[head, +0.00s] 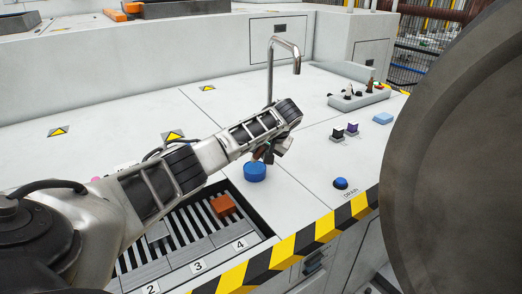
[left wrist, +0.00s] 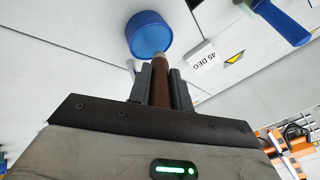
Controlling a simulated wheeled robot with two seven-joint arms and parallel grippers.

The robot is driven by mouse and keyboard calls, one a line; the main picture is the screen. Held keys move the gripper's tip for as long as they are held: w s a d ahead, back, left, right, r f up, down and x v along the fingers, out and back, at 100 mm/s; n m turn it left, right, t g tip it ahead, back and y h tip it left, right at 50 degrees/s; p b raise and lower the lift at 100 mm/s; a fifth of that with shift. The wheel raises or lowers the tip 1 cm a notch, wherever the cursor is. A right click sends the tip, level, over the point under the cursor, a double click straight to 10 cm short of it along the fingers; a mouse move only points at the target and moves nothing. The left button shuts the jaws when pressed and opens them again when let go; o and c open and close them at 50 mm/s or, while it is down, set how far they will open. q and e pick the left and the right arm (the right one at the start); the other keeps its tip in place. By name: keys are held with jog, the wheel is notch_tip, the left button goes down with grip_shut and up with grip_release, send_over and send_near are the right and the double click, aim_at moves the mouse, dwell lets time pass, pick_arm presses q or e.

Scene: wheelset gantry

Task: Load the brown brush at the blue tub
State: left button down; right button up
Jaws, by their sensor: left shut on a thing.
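My left gripper (head: 271,153) reaches in from the left over the white bench top. It is shut on the brown brush (left wrist: 160,84), whose handle shows between the two fingers in the left wrist view. The blue tub (head: 255,172) stands on the bench just below the gripper, and it also shows in the left wrist view (left wrist: 148,38). There the brush's pale tip lines up with the tub's near edge. I cannot tell whether they touch or whether the tip is inside. My right gripper is not in view.
A slatted recess with numbered places holds an orange-brown block (head: 223,206). A metal spout (head: 270,70) rises behind the gripper. A blue button (head: 340,183) and small dark blocks (head: 337,135) lie to the right. A large dark disc (head: 460,150) fills the right side.

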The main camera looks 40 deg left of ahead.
pick_arm(q)
jog(key=shift+f, duration=0.8)
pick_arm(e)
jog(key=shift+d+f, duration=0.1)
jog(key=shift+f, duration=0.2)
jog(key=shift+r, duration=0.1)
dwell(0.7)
pick_arm(q)
jog(key=shift+r+p, duration=0.8)
jog(key=shift+r, duration=0.1)
notch_tip(320, 180, up, 2)
jog(key=shift+r+p, duration=0.1)
jog(key=shift+p, duration=1.05)
notch_tip(320, 180, up, 2)
jog(key=p, duration=0.3)
jog(key=shift+r, duration=0.25)
jog(key=shift+r+p, duration=0.3)
jog(key=shift+p, duration=0.05)
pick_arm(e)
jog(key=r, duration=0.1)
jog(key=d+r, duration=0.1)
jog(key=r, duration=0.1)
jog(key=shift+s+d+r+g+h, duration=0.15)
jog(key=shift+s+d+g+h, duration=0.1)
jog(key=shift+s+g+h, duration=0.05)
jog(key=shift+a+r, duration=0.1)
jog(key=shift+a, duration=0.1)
